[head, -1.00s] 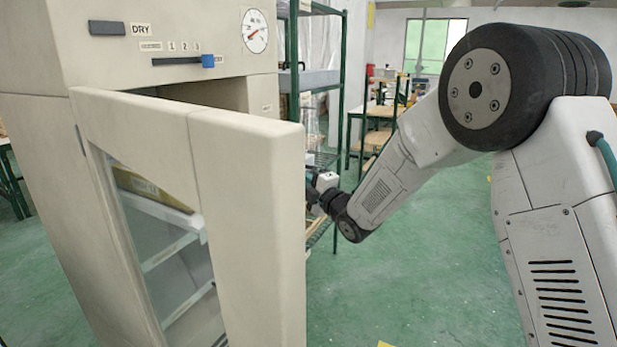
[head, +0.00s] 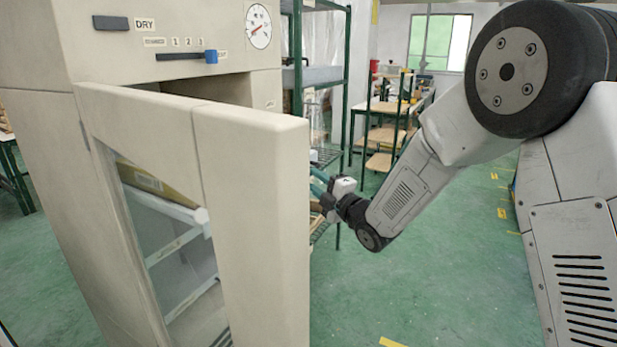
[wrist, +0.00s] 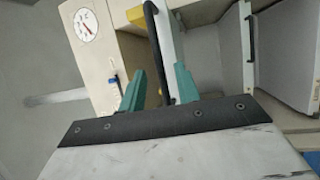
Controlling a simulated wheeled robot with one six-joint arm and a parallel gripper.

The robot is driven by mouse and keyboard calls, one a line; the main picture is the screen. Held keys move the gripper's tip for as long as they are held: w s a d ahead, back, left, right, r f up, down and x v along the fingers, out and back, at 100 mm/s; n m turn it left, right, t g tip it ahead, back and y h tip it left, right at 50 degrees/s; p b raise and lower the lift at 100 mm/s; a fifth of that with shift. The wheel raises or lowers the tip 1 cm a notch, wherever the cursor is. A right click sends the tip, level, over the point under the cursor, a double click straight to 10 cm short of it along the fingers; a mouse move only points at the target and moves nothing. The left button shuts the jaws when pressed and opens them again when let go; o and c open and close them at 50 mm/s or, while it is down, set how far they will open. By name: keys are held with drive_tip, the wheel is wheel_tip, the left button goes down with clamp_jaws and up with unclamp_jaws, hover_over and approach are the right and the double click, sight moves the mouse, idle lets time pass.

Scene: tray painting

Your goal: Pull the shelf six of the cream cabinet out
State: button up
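The cream cabinet (head: 170,50) stands at the left with its windowed door (head: 250,200) partly open toward me. My gripper (wrist: 158,80) is behind the door's right edge in the head view, where only a bit of it shows. In the wrist view its two teal fingers are spread, with a black bar handle (wrist: 156,45) running between them. A gap shows on both sides of the bar. The bar is in front of a white shelf (wrist: 167,40). A second white shelf (wrist: 222,60) has its own black handle (wrist: 250,45). I cannot read any shelf number.
A green-framed wire rack (head: 345,90) stands behind my gripper. A table (head: 385,110) is farther back.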

drive_tip(key=shift+v, duration=1.6)
drive_tip(key=s+d+f+m+g+h, duration=0.1)
drive_tip(key=d+f+m+g+h, duration=0.15)
drive_tip(key=f+m+h, duration=0.2)
drive_tip(key=d+f+m+g+h, duration=0.1)
drive_tip(key=d+f+m+h, duration=0.2)
drive_tip(key=f, duration=0.3)
drive_tip(key=s+d+m+g+h, duration=0.4)
drive_tip(key=s+d+m, duration=0.3)
drive_tip(key=s+d, duration=0.2)
drive_tip(key=s+d+r+m+g, duration=0.2)
drive_tip(key=s+d+r+m, duration=0.1)
drive_tip(key=s, duration=0.8)
drive_tip(key=s+d+r+m+g+h, duration=0.1)
drive_tip(key=s+d+r+m+g, duration=0.1)
drive_tip(key=s+r, duration=0.4)
drive_tip(key=s+d+r+m+g, duration=0.2)
drive_tip(key=s+d+r+m, duration=0.2)
drive_tip(key=s, duration=1.3)
drive_tip(key=shift+d+r+m+h, duration=0.35)
drive_tip(key=shift+d+m, duration=0.15)
drive_tip(key=shift+m, duration=0.35)
